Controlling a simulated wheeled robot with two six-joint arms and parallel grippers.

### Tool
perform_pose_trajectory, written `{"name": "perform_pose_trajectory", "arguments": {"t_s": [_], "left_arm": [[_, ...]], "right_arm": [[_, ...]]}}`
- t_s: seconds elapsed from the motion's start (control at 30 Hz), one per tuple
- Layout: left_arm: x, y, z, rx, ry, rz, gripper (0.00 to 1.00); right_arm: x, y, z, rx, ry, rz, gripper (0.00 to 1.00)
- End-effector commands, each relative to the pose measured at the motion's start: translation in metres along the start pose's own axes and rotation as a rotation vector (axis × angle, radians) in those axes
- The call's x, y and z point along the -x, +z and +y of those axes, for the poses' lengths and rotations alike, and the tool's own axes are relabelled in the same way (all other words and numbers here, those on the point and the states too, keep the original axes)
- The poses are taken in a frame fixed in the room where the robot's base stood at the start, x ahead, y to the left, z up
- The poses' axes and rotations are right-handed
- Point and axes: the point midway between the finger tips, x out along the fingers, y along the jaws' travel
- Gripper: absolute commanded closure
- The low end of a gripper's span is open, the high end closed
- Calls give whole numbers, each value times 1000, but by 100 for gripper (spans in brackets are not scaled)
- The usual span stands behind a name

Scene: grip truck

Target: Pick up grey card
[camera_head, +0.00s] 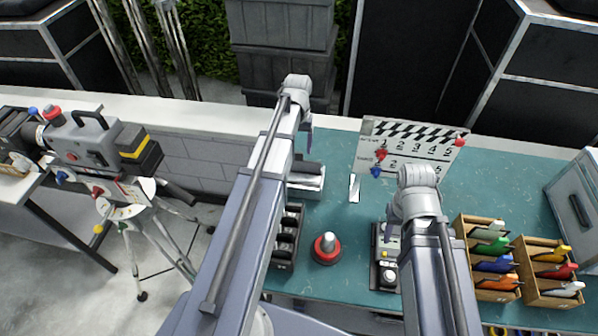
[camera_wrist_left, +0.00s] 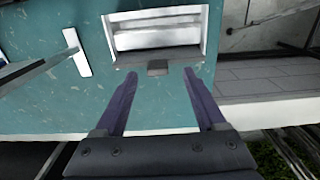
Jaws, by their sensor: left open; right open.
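A small dark grey piece (camera_wrist_left: 157,68), possibly the grey card, stands at the edge of a white tray (camera_wrist_left: 112,40). In the head view, a dark grey slab (camera_head: 306,167) shows at the white tray (camera_head: 304,184). I cannot tell for sure which piece is the card. My left gripper (camera_wrist_left: 160,74) is open and empty, its two purple fingers pointing at the tray edge, one on each side of the dark piece. My right gripper (camera_head: 389,233) is over the right part of the table, its fingers mostly hidden by my arm.
A pale strip (camera_head: 354,188) lies on the teal mat. A clapperboard (camera_head: 412,146) stands behind it. A red-based knob (camera_head: 327,248), a black rack (camera_head: 287,238) and wooden trays of coloured markers (camera_head: 468,228) are nearer. A camera on a tripod (camera_head: 95,147) stands left.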

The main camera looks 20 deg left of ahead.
Motion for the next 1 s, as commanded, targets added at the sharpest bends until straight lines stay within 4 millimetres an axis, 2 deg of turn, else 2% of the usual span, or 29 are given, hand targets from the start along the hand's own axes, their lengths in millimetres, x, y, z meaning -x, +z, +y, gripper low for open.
{"name": "perform_pose_trajectory", "arguments": {"t_s": [0.03,0.2,0.53,1.0], "left_arm": [[-13,0,2,-1,0,0,28],[-34,0,3,0,0,0,28],[-36,0,3,0,0,0,28],[-36,0,3,0,0,0,79]], "right_arm": [[-13,-1,-1,0,0,0,50],[-34,-2,-3,-1,0,0,50],[-36,-2,-3,-2,0,0,50],[-36,-2,-3,-2,0,0,50]]}}
